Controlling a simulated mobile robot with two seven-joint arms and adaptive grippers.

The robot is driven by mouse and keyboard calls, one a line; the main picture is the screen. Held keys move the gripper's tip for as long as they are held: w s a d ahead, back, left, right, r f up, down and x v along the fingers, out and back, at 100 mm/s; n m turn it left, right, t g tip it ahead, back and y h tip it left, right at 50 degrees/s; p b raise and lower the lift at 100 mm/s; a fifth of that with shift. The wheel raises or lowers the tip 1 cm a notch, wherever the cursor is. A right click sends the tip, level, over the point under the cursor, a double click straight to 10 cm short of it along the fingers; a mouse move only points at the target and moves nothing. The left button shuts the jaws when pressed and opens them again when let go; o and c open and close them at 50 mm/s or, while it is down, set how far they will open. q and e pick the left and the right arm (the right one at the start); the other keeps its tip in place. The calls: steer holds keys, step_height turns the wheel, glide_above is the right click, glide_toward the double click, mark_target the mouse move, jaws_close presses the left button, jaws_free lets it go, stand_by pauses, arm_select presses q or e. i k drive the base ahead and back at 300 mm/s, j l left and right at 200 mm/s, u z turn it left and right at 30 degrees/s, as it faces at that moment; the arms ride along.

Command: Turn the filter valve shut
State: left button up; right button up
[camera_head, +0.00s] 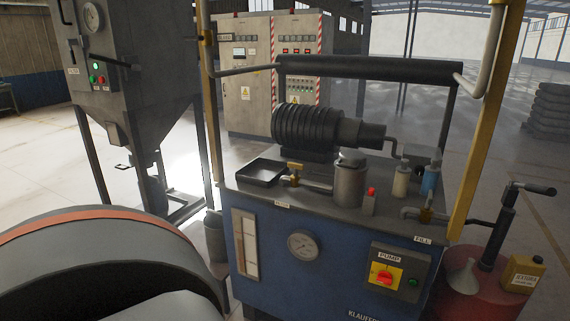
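A small brass valve (291,180) with a yellowish handle (295,166) sits on the top left of the blue pump unit (330,270), on a short pipe that runs right towards a grey cylindrical canister (351,184). A small label (282,204) is below it on the front edge, too small to read surely. The handle's exact angle to the pipe is hard to tell. Neither of my grippers shows.
A black tray (261,173) lies left of the valve, and a ribbed black motor (308,128) stands behind. Yellow posts (478,150) and a black crossbar (370,68) frame the unit. A large grey rounded body with an orange band (90,216) fills the lower left.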

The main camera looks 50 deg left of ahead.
mark_target(296, 166)
steer(key=u, duration=1.45)
